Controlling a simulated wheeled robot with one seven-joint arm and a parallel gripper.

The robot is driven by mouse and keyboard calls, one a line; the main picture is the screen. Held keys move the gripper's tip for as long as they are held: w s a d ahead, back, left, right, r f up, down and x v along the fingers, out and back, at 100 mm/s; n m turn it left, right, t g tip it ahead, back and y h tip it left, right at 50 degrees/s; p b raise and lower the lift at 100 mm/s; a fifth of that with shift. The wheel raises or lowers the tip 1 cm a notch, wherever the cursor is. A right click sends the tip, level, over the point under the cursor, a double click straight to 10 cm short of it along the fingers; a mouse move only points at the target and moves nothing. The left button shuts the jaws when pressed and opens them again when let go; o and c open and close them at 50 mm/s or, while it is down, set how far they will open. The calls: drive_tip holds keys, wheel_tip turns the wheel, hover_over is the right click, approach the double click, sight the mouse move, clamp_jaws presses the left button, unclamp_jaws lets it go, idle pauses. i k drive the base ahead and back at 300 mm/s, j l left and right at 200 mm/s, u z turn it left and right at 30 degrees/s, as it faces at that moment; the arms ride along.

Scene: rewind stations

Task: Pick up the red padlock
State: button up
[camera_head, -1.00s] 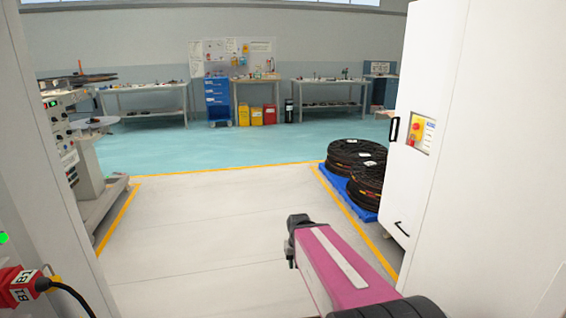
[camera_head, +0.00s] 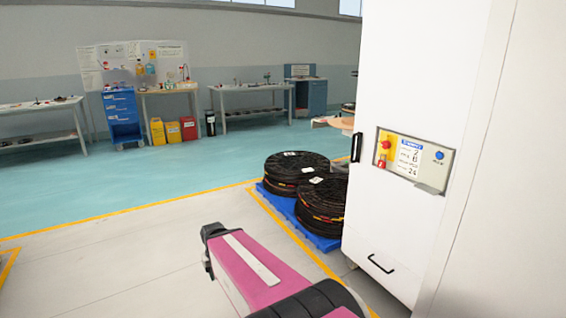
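A small red item that looks like the red padlock (camera_head: 381,160) hangs at the lower part of a yellow switch plate, under a red knob (camera_head: 386,144). The plate is on the grey control panel (camera_head: 432,175) of the tall white cabinet at right. It is too small to make out its shackle. My pink arm reaches up from the bottom edge, left of the cabinet and well apart from the panel. The dark end of my arm, at my gripper (camera_head: 211,236), shows, but its fingers cannot be made out.
The white cabinet (camera_head: 405,60) has a black handle (camera_head: 356,147) and a lower handle (camera_head: 380,264). Black cable coils (camera_head: 295,165) lie on a blue pallet (camera_head: 320,240) beside it. Free floor (camera_head: 120,255) is at left. Benches and coloured bins stand at the back.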

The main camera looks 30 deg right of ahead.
sight(381, 164)
drive_tip(key=i, duration=1.75)
drive_tip(key=i+z, duration=0.35)
drive_tip(key=i+j+z, duration=0.1)
drive_tip(key=z, duration=0.25)
drive_tip(key=i+j+z, duration=0.15)
drive_tip(key=z, duration=0.2)
drive_tip(key=i+z, duration=0.1)
drive_tip(key=z, duration=1.85)
